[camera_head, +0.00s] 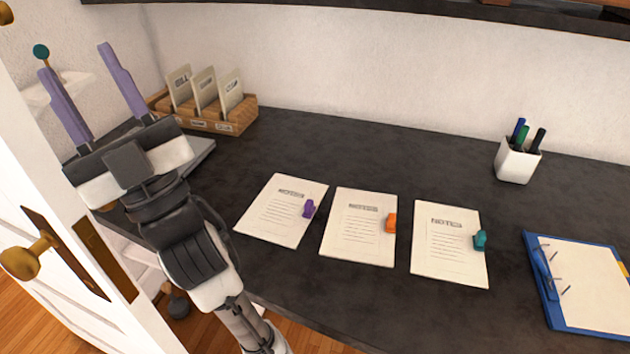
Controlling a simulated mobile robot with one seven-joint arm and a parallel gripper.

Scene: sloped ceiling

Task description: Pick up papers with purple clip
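The papers with the purple clip (275,222) lie flat on the dark desk, leftmost of three similar sheets. The purple clip (309,209) sits on their right edge. Papers with an orange clip (350,240) lie to the right of them, and papers with a teal clip (440,258) further right. My gripper (88,92) is raised at the upper left, fingers pointing up and spread wide apart. It is open, with nothing seen between its fingers, and apart from all the papers.
A wooden organizer (232,124) with upright cards stands at the back left against the wall. A white pen cup (515,164) stands back right, and a blue binder (545,290) lies front right. A white door (30,185) with a brass knob is at the left. The desk's back middle is clear.

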